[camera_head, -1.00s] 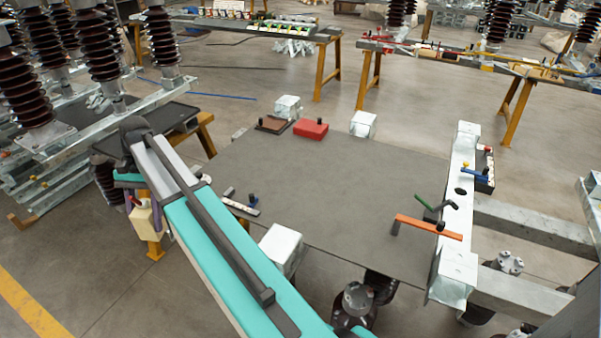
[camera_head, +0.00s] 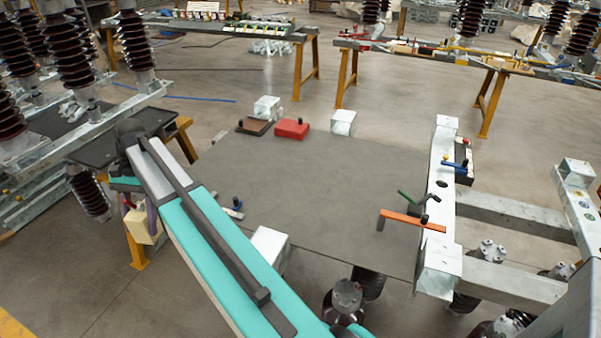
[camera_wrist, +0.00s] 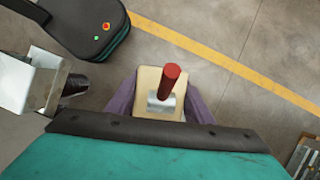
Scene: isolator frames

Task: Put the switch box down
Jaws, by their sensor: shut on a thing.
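The switch box is a beige box (camera_head: 143,226) with a red lever. It hangs at the left in the head view, below the end of my arm and over the floor. In the wrist view the box (camera_wrist: 146,80) sits between the purple fingers of my gripper (camera_wrist: 158,104), which are shut on its sides. The red lever (camera_wrist: 170,80) stands up from a metal plate on its face. In the head view my gripper (camera_head: 148,214) is partly hidden by my arm.
A dark grey tabletop (camera_head: 320,180) lies right of my arm, its middle clear. A red block (camera_head: 292,128), a brown tray (camera_head: 255,127) and pale metal blocks line its far edge. An orange bar (camera_head: 412,220) and metal beam (camera_head: 440,190) stand right. Insulators (camera_head: 70,55) rise left.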

